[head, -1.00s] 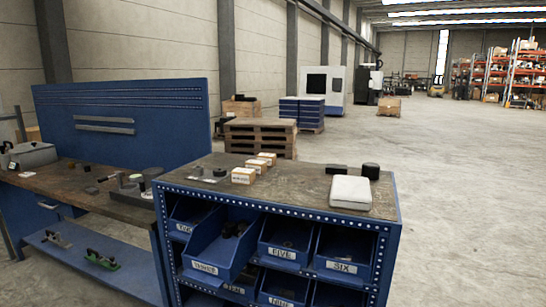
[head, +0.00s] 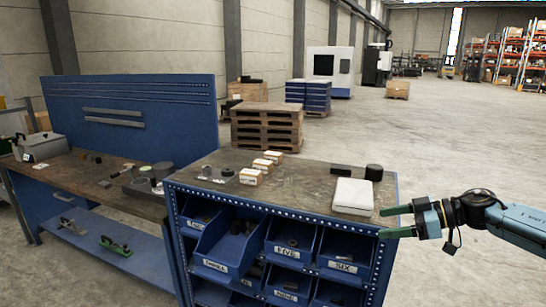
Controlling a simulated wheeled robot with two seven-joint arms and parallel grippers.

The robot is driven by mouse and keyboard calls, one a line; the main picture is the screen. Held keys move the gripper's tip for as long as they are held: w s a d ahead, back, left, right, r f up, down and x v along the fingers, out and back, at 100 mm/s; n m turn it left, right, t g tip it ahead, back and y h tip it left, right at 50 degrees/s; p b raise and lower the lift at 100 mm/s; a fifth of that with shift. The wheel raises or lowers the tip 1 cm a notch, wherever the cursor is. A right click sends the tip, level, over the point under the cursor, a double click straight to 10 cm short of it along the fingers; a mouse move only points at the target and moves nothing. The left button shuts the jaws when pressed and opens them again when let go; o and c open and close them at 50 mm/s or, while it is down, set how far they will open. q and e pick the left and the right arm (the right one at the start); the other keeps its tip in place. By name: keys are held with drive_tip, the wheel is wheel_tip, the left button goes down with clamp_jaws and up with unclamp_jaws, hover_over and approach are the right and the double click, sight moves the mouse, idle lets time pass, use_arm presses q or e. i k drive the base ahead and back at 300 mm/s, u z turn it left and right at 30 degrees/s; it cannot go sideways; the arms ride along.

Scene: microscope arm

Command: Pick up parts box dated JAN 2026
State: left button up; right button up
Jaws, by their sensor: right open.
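Three small tan parts boxes with white labels stand in a row on the top of the blue bin cabinet: the near box (head: 251,176), the middle box (head: 263,165) and the far box (head: 273,157). The labels are too small to read, so I cannot tell which box is dated JAN 2026. My right gripper (head: 392,222) is open and empty at the cabinet's right edge, well to the right of the boxes. Its green-tipped fingers point left. My left gripper does not show.
On the cabinet top (head: 305,190) are a white case (head: 352,196), a black cylinder (head: 374,172), a dark block (head: 341,170) and small metal parts at the left. Labelled blue bins (head: 287,241) fill the front. A workbench (head: 100,185) adjoins on the left.

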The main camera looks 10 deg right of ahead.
sight(275, 156)
drive_tip(key=i, duration=2)
